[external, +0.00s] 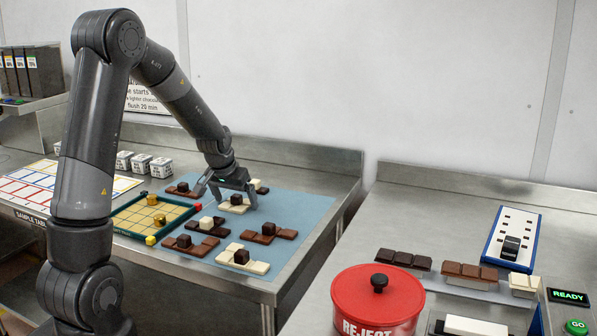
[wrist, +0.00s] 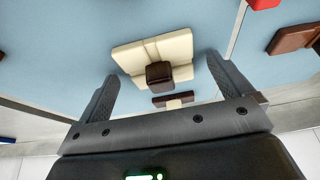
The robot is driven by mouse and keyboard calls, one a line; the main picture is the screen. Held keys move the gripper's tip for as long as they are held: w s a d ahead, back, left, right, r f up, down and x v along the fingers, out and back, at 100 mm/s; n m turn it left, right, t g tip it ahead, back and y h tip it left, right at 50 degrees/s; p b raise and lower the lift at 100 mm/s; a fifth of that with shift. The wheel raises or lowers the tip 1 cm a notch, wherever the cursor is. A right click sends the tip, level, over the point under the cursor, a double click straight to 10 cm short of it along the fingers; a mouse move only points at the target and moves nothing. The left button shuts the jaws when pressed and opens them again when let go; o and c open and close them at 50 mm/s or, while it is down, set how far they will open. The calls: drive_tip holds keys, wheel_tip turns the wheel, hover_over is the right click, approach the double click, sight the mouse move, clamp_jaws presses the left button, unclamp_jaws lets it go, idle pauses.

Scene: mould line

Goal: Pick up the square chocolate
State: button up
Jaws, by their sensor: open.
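A dark brown square chocolate (external: 236,199) sits on a cream slab (external: 231,209) on the blue mat, towards the back. In the wrist view the dark square (wrist: 159,75) is on the cream slab (wrist: 128,56), between my two fingers. My gripper (external: 227,197) is open around this spot, with its fingers pointing down; in the wrist view the gripper (wrist: 162,70) has one finger on each side, apart from the square. Other slabs with squares lie around, such as a white-topped dark slab (external: 218,231) and a cream slab with a dark square (external: 243,267).
A green-edged tray (external: 118,226) with gold pieces lies left of the slabs, with a red cube (external: 198,207) near its corner. Small labelled blocks (external: 142,162) stand at the back left. A red reject tub (external: 378,305) and further chocolates are on the right counter, across a gap.

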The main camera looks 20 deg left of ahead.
drive_tip(key=c, duration=1.2)
drive_tip(key=shift+r, duration=0.1)
drive_tip(key=shift+c, duration=0.2)
